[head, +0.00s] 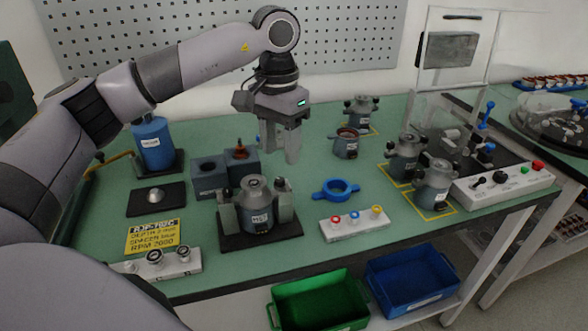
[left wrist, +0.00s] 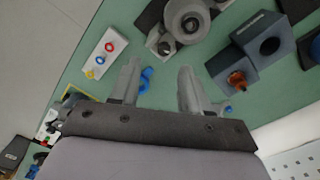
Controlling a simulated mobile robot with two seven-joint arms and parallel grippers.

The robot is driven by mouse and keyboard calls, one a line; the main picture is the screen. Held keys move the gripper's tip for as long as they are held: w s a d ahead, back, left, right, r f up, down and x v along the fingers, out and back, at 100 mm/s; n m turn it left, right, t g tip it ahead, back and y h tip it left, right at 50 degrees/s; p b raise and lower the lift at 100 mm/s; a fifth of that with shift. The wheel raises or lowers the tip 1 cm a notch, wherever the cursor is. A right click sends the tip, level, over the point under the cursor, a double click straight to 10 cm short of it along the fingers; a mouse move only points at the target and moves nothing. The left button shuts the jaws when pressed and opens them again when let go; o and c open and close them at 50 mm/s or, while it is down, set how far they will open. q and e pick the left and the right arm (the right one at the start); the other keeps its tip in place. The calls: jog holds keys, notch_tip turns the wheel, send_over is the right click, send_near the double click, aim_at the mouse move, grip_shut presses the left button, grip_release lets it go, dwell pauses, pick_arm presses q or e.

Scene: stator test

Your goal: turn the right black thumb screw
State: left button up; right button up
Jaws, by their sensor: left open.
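The holder (head: 285,226) in the middle of the bench carries a grey labelled stator (head: 257,212) between two upright side clamps. A small black thumb screw (head: 280,184) tops the right clamp, and another black screw (head: 227,194) tops the left one. My left gripper (head: 285,158) points down, open and empty, in the air behind and slightly right of the right screw, apart from it. In the left wrist view the open fingers (left wrist: 157,70) have only bench and a blue ring beyond them. The stator (left wrist: 187,20) shows at the top there. My right gripper is not in view.
Dark blocks (head: 210,177) stand behind the holder. A blue ring (head: 336,190) and a white tray of coloured rings (head: 356,223) lie to the right. More stators (head: 435,185) stand farther right. Green bench is clear between the holder and blue ring.

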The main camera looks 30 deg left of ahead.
aim_at(280, 179)
pick_arm(q)
jog(key=shift+w+a, duration=0.1)
jog(key=shift+a, duration=0.2)
notch_tip(280, 179, down, 7)
jog(key=shift+r, duration=0.1)
jog(key=shift+d, duration=0.1)
grip_shut()
